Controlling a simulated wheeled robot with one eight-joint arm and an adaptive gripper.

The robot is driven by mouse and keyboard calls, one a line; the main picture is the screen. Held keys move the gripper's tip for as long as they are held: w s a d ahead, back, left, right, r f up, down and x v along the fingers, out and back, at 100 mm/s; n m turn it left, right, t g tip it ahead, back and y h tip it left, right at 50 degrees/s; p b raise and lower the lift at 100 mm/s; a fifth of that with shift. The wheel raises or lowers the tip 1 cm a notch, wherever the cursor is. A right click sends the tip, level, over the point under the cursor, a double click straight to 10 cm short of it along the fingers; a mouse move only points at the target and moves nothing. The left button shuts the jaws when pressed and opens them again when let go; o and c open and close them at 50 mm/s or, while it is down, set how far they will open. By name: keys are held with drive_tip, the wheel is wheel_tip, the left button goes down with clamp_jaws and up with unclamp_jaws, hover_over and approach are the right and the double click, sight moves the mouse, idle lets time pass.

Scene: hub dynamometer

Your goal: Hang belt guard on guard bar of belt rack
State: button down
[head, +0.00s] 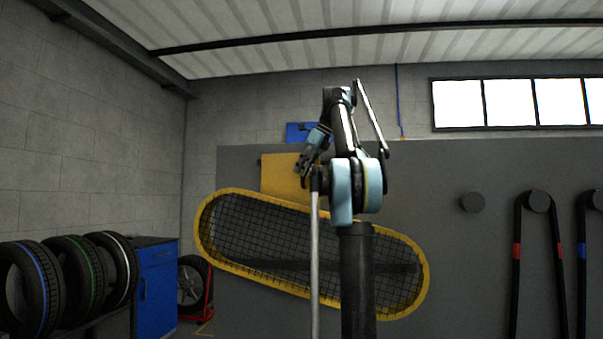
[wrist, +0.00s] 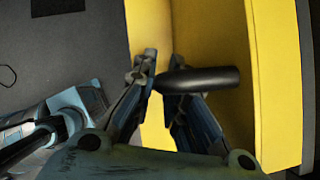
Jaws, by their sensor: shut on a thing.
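The belt guard (head: 208,252) is a long yellow oval frame with dark mesh, tilted down to the right in front of the grey panel in the head view. A yellow plate (head: 275,178) rises above its upper edge. My gripper (head: 304,168) is at this plate. In the wrist view my gripper (wrist: 165,95) is shut around a dark round bar (wrist: 205,79), which looks like the guard's handle, between yellow faces (wrist: 278,85). The belt rack (head: 450,260) is the large grey panel behind.
A round peg (head: 472,202) and belts (head: 516,265) with red and blue bands are on the panel at right. Tyres (head: 75,275) on a stand and a blue cabinet (head: 158,285) are at left. A wheel on a red stand (head: 194,285) is beyond the cabinet.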

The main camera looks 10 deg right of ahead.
drive_tip(key=shift+w+d+f, duration=0.25)
drive_tip(key=shift+w+d, duration=0.05)
drive_tip(key=shift+w, duration=0.6)
drive_tip(key=shift+w+d+f, duration=0.25)
drive_tip(key=shift+w+f, duration=0.05)
drive_tip(key=shift+w, duration=0.55)
drive_tip(key=shift+w+d+f, duration=0.25)
drive_tip(key=shift+w+d, duration=0.05)
drive_tip(key=shift+w, duration=0.6)
drive_tip(key=c, duration=1.5)
unclamp_jaws()
drive_tip(key=shift+c, duration=0.2)
drive_tip(key=s+d+r, duration=0.4)
drive_tip(key=s+d, duration=0.3)
drive_tip(key=d, duration=0.5)
drive_tip(key=shift+d, duration=0.3)
